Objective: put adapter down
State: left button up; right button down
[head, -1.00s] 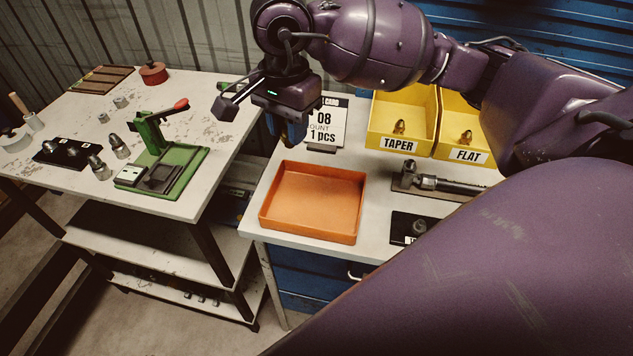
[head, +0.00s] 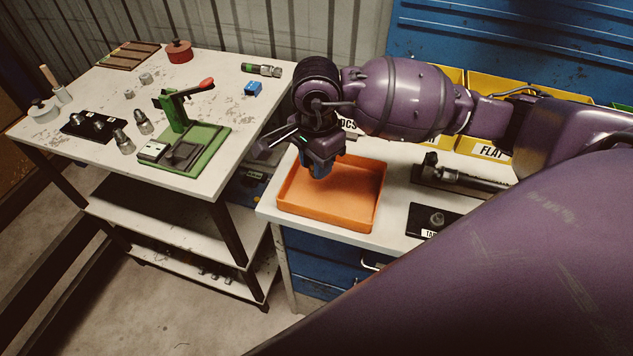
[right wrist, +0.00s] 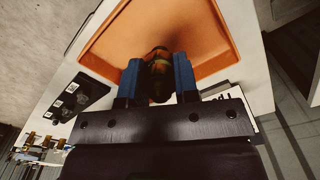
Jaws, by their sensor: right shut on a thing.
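My right gripper (head: 319,166) is over the orange tray (head: 335,212), pointing down, near the tray's back edge. In the head view the gripper hides the adapter. The inside of the tray looks empty where it shows. I cannot tell whether the adapter touches the tray floor. My left gripper is not in view.
Yellow bins (head: 497,90), one labelled FLAT, stand behind my right arm. A tool on a stand (head: 455,177) and a black plate (head: 432,219) lie right of the tray. The left table (head: 75,172) holds a green press (head: 185,140) and several fittings.

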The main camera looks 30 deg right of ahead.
jog(key=shift+f, duration=1.4)
notch_tip(320, 180, down, 3)
jog(key=shift+f, duration=0.4)
jog(key=shift+f, duration=0.1)
jog(key=c, duration=0.9)
grip_release()
jog(key=shift+o, duration=0.2)
